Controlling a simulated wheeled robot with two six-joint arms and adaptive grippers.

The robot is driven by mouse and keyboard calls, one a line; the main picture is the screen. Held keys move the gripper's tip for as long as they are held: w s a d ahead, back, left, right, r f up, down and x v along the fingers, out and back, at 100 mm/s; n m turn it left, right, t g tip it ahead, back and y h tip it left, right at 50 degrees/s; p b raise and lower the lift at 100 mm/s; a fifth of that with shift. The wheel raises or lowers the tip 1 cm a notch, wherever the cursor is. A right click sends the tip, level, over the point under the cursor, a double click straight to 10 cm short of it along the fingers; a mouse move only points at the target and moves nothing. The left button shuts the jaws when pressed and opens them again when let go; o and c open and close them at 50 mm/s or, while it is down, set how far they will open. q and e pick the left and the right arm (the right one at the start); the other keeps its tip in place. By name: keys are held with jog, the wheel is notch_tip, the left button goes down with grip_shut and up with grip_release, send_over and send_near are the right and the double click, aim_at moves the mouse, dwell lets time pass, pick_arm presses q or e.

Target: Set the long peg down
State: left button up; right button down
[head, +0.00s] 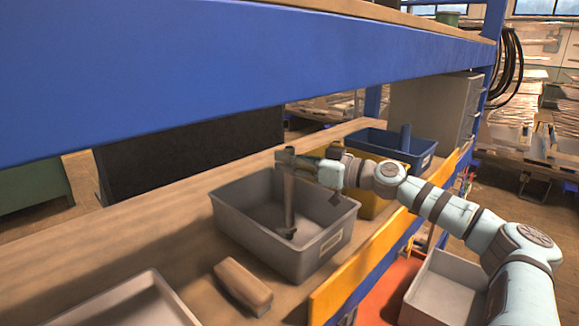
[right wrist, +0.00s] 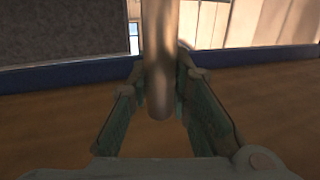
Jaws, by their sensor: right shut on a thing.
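The long peg (head: 289,203) is a grey metal rod. In the head view it stands roughly upright inside the grey bin (head: 318,262), its lower end down near the bin floor; I cannot tell whether it touches. My right gripper (head: 290,162) reaches in from the right over the bin and is shut on the peg near its upper end. In the right wrist view the peg (right wrist: 160,55) lies between the two fingers of the right gripper (right wrist: 162,98), its rounded end showing there. My left gripper is not in view.
A yellow bin (head: 370,207) and a blue bin (head: 423,160) stand behind the grey one. A brown block (head: 243,286) lies in front of it, and a pale tray (head: 125,308) is at lower left. A blue shelf beam (head: 220,70) crosses above. Bare shelf lies left.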

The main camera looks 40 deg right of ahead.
jog(key=shift+s+f+b, duration=0.15)
jog(key=shift+f+b, duration=0.25)
jog(key=c, duration=1.5)
grip_release()
jog(key=shift+o, duration=0.2)
jog(key=shift+s+a, duration=0.1)
jog(key=shift+r, duration=0.2)
jog(key=r+b+v, duration=0.1)
jog(key=b+v, duration=1.1)
jog(key=b, duration=1.1)
jog(key=shift+b, duration=0.4)
